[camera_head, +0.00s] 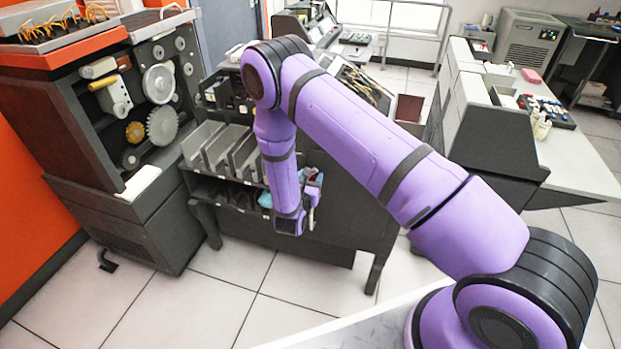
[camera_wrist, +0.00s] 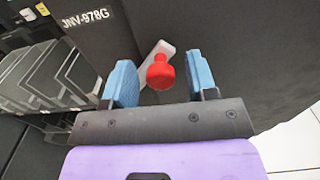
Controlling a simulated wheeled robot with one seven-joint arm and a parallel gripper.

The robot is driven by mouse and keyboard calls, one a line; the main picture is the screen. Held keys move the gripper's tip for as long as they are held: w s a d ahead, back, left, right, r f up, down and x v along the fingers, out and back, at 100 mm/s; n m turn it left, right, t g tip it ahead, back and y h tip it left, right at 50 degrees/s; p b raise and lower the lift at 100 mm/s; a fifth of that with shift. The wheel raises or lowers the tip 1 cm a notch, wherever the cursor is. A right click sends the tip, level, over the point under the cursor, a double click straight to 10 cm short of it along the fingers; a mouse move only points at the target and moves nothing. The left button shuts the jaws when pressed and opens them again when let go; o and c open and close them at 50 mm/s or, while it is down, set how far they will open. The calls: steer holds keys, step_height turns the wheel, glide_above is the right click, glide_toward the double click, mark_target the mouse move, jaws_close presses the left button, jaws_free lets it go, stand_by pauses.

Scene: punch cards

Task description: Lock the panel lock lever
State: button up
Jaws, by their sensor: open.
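The panel lock lever (camera_wrist: 160,72) shows in the wrist view as a red knob on a light grey arm, mounted on a dark panel. The grey arm slants up to the right behind the knob. My gripper (camera_wrist: 162,80) is open, with its two blue fingers on either side of the knob and a gap to each. I cannot tell how deep the knob sits between the fingers. In the head view my gripper (camera_head: 292,192) is at the side of the dark card machine, and my arm hides most of the lever; a little red shows beside the gripper.
The dark card machine (camera_head: 340,222) has grey card pockets (camera_head: 222,150) on its left. A label reading JNV-978G (camera_wrist: 86,18) is on the panel. A machine with gears (camera_head: 150,110) stands at the left. The tiled floor (camera_head: 230,290) in front is clear.

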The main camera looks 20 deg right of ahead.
steer(key=shift+w+d, duration=0.1)
steer(key=shift+d, duration=0.05)
steer(key=shift+c, duration=0.4)
jaws_close()
